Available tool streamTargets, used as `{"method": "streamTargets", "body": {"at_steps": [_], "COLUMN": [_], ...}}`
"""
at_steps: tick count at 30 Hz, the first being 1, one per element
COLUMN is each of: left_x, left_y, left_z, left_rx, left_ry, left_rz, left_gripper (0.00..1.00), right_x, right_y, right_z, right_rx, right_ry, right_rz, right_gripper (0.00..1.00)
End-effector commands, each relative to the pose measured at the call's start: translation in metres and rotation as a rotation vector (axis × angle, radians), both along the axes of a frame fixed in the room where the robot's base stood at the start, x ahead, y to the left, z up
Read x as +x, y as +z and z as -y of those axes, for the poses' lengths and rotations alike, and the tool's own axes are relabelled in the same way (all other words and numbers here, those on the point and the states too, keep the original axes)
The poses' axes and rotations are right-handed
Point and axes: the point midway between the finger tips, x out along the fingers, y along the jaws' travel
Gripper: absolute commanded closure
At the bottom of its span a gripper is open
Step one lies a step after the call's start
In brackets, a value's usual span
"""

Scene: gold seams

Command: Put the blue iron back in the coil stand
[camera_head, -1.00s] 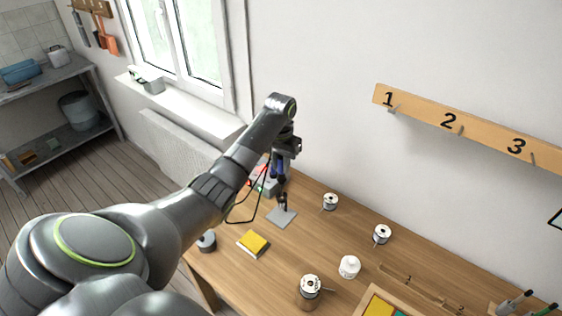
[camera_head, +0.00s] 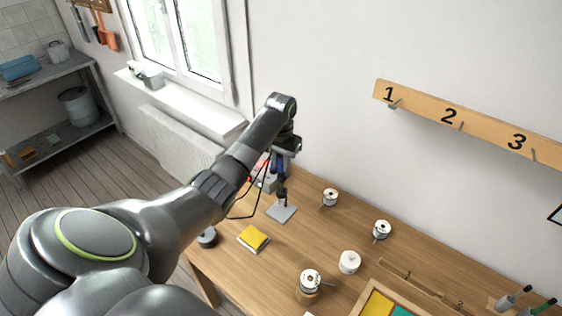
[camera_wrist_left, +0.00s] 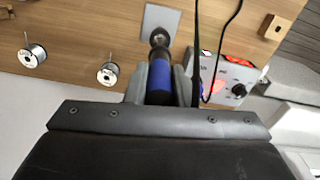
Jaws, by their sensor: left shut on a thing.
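The blue iron (camera_wrist_left: 160,82) is in my left gripper (camera_wrist_left: 161,88), which is shut on its blue handle in the left wrist view. In the head view my left gripper (camera_head: 281,166) hangs over the coil stand, pointing down, with a little of the blue handle showing. The coil stand has a grey square base (camera_head: 281,212) and a dark coil (camera_head: 282,195) on it. In the left wrist view the stand's base (camera_wrist_left: 160,20) shows just beyond the iron's front end. The iron's tip is hidden, so I cannot tell how deep it sits in the coil. My right gripper is not in view.
A grey control box (camera_wrist_left: 228,80) with a lit red display stands close beside the iron, with a black cable (camera_wrist_left: 218,45) nearby. A yellow sponge (camera_head: 254,237) lies in front of the stand. Solder spools (camera_head: 330,197) and a white pot (camera_head: 349,262) stand to the right.

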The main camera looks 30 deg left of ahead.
Motion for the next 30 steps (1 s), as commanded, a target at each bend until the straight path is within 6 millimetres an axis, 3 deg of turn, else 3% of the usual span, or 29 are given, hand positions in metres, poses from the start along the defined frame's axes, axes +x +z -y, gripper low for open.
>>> {"method": "streamTargets", "body": {"at_steps": [30], "left_x": [0.000], "left_y": [-0.010], "left_z": [0.000], "left_rx": [0.000], "left_ry": [0.000], "left_rz": [-0.001], "left_gripper": [1.00], "right_x": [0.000], "right_y": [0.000], "right_z": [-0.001], "right_rx": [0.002], "right_ry": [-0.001], "right_rz": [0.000], "right_gripper": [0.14]}}
